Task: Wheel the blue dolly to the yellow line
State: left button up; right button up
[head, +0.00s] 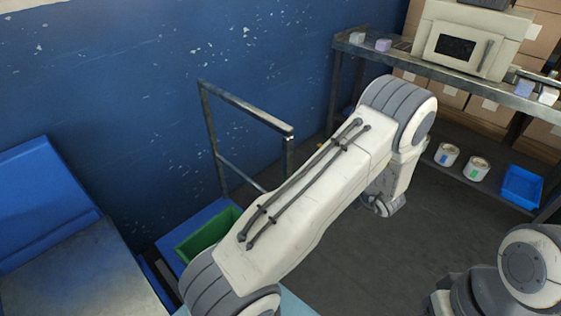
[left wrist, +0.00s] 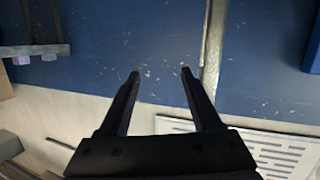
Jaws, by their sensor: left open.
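The blue dolly (head: 213,212) stands by the blue wall, left of centre in the head view. Its grey metal push handle (head: 245,107) rises upright at the back. A green crate (head: 190,246) sits on its deck, partly hidden behind my left arm. No yellow line shows in either view.
A metal shelf (head: 350,48) at the right holds a white machine (head: 470,38), with cans and a blue bin (head: 521,186) lower down. Blue and grey equipment (head: 75,255) fills the left. Dark floor (head: 345,265) is clear between dolly and shelf.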

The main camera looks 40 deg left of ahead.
aim_at(290, 160)
pick_arm(q)
jog(key=s+a+g+y, duration=0.1)
jog(key=s, duration=0.1)
jog(key=s+a+f+n+g+y, duration=0.1)
jog(key=a, duration=0.1)
jog(key=s+a+f+n+g+y, duration=0.1)
jog(key=s+g, duration=0.1)
jog(key=shift+s+a+y+b, duration=0.15)
jog(key=shift+s+y+b, duration=0.15)
jog(key=shift+b, duration=0.1)
jog(key=shift+s+a, duration=0.15)
jog(key=shift+a, duration=0.2)
jog(key=a, duration=0.9)
jog(key=shift+w+a, duration=0.3)
jog(key=shift+w, duration=0.15)
grip_shut()
